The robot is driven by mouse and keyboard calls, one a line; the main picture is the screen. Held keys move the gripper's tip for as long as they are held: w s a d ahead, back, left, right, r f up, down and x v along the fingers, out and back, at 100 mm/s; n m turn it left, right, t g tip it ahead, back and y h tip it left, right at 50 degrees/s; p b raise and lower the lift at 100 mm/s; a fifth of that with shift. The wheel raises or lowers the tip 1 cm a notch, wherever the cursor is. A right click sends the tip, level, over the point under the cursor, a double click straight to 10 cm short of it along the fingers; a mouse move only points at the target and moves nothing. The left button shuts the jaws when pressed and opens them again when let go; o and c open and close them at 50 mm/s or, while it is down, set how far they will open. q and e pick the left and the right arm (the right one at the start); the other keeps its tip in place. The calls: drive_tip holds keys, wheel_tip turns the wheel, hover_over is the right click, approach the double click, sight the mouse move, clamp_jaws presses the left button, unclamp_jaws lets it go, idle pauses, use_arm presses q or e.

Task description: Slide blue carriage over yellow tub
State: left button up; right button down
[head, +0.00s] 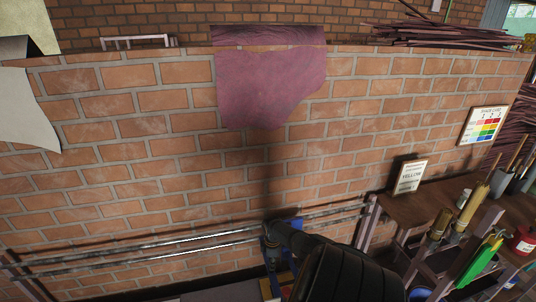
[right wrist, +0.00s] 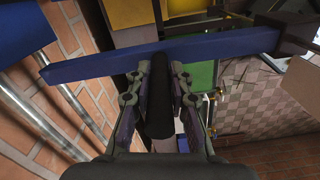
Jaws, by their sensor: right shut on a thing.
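The blue carriage shows in the right wrist view as a long blue bar (right wrist: 170,55) crossing the picture, with a dark round handle (right wrist: 158,115) in front of it. My right gripper (right wrist: 160,72) is shut on that handle. In the head view my right gripper (head: 277,236) is at the bottom centre, by the wall rails, and blue parts (head: 270,288) show beside it. My arm hides most of the carriage there. Yellow surfaces (right wrist: 190,7) show beyond the bar at the top of the wrist view; I cannot tell which is the yellow tub. My left gripper is not in view.
Metal rails (head: 180,241) run along the brick wall. A small framed card reading YELLOW (head: 410,176) stands on a wooden shelf (head: 440,200) at right, near bundles of sticks. A colour chart (head: 483,125) hangs above. A green panel (right wrist: 200,77) lies beyond the bar.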

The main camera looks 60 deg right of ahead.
drive_tip(key=shift+w, duration=0.1)
drive_tip(key=c, duration=1.2)
unclamp_jaws()
drive_tip(key=shift+r, duration=0.1)
drive_tip(key=shift+d+r, duration=0.1)
drive_tip(key=shift+r, duration=0.2)
wheel_tip(320, 180, up, 10)
drive_tip(key=shift+f, duration=0.1)
drive_tip(key=shift+r, duration=0.7)
